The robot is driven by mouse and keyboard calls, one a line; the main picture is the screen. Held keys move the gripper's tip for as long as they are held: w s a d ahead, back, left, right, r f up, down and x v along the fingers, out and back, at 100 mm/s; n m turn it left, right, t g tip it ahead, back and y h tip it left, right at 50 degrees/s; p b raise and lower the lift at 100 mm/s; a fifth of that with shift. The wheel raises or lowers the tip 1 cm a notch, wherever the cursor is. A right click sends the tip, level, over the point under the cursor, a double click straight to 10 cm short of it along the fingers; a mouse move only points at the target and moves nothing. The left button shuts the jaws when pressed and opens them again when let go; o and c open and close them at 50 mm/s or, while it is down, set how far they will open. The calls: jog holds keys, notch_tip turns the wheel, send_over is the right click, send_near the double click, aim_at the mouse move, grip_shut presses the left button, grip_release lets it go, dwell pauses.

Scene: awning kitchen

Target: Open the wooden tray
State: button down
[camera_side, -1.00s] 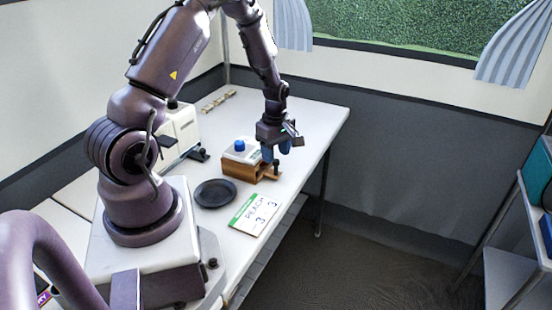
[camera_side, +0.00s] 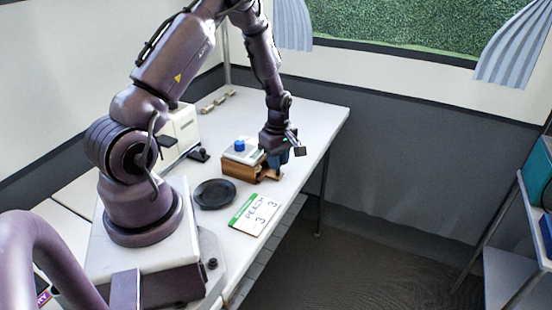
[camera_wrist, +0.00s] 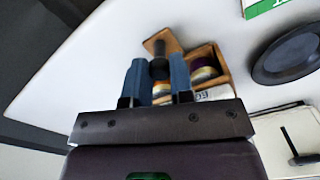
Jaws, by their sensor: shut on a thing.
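The wooden tray (camera_side: 237,170) is a brown box on the white table, with a pale top piece carrying a blue knob (camera_side: 239,145). In the wrist view, the tray (camera_wrist: 223,66) shows an open compartment holding small round items (camera_wrist: 203,72). A wooden piece with a dark upright knob (camera_wrist: 158,66) sits beside it. My gripper (camera_side: 279,161) is low at the tray's right end. In the wrist view, its blue fingers (camera_wrist: 158,62) are on either side of the dark knob, shut on it. The fingers hide the knob in the side view.
A black plate (camera_side: 214,194) and a white card (camera_side: 255,214) with a green band lie in front of the tray. A white appliance (camera_side: 180,133) stands behind at left. Several small pieces (camera_side: 218,101) lie at the back. The table's right end is clear.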

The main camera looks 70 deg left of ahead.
jog(key=w+d, duration=0.6)
jog(key=shift+w+d, duration=0.15)
jog(key=shift+w, duration=0.05)
jog(key=c, duration=1)
grip_release()
notch_tip(320, 180, up, 13)
jog(key=shift+r, duration=0.1)
